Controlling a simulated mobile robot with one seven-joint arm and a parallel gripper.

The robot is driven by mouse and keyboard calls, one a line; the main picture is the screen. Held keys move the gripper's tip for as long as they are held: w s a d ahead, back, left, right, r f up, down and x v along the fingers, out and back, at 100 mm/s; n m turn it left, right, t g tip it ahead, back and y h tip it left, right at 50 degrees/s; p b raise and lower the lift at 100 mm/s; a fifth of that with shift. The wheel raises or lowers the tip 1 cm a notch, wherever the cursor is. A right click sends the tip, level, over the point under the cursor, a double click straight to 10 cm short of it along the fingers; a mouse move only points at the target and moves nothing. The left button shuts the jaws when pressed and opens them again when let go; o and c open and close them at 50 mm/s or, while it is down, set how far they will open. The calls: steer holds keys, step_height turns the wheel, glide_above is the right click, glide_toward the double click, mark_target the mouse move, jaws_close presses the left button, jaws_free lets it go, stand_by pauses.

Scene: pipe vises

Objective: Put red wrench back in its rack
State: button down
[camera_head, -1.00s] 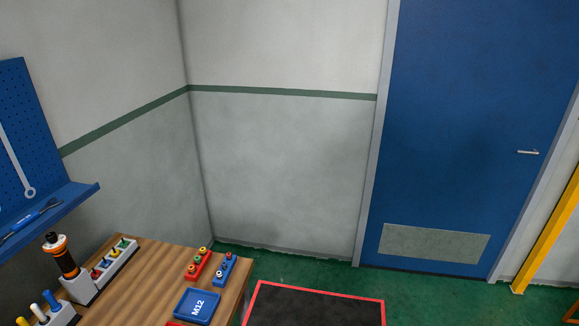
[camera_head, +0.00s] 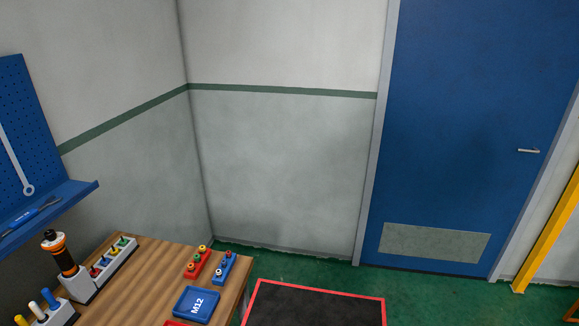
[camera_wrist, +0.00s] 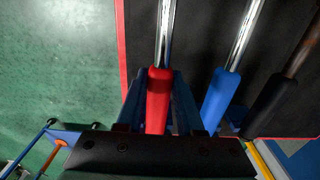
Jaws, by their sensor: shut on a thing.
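In the wrist view, the red wrench shows a red handle (camera_wrist: 158,98) with a bright metal shaft that runs up out of the top edge. My gripper (camera_wrist: 158,76) is shut on that red handle, with one finger on each side of it. The lower end of the handle is hidden by the dark gripper body. The wrench's far end is out of view. I cannot make out its rack for certain in either view. The head view does not show my gripper or the red wrench.
Right of my gripper are a blue handle (camera_wrist: 219,98) and a black handle (camera_wrist: 264,103) on metal shafts. A red-edged black mat (camera_head: 318,306) lies on the green floor. The wooden bench (camera_head: 140,285) holds a blue M12 tray (camera_head: 194,305). A blue pegboard (camera_head: 25,130) is at left.

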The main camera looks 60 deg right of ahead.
steer(key=shift+f+b, duration=0.35)
steer(key=shift+f, duration=0.1)
stand_by(0.3)
steer(key=shift+f, duration=0.1)
stand_by(0.8)
steer(key=shift+c, duration=2.3)
jaws_free()
step_height(320, 180, up, 13)
steer(key=shift+w, duration=0.1)
